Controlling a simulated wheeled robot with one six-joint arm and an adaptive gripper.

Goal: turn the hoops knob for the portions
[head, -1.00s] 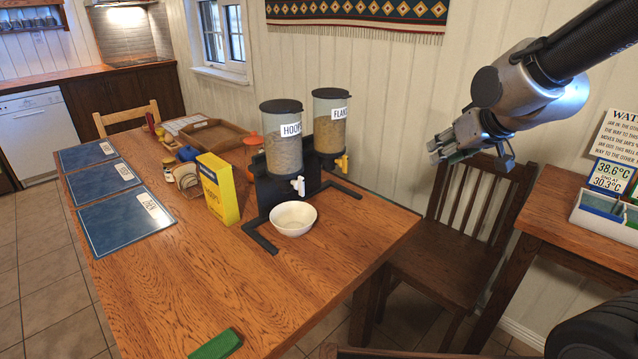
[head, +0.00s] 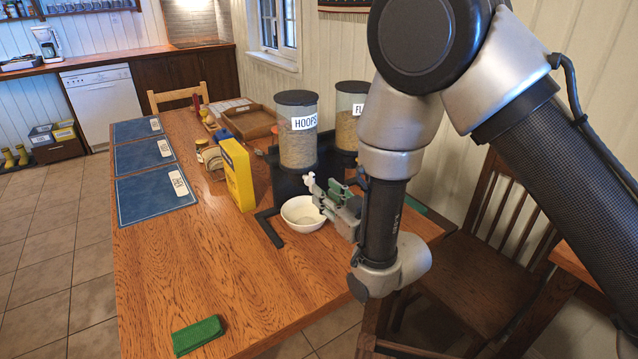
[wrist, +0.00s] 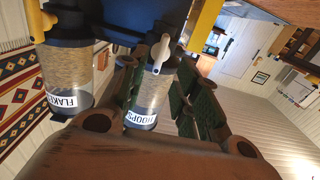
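The hoops dispenser (head: 297,140) is a clear canister with a dark lid and a HOOPS label, full of pale cereal. Its white knob (wrist: 160,52) shows in the wrist view, ahead of and roughly between my fingers. My gripper (head: 318,190) is in front of the dispenser, above the bowl's right side; in the wrist view its green-padded fingers (wrist: 155,78) are apart. I cannot tell whether a finger touches the knob. A white bowl (head: 290,222) stands under the hoops outlet, partly behind my gripper; I see no cereal in it.
The flakes dispenser (head: 347,100) stands right of the hoops one, partly behind my arm; its yellow knob (wrist: 42,20) shows in the wrist view. A yellow box (head: 238,175) is close left of the bowl. A chair (head: 490,230) stands right.

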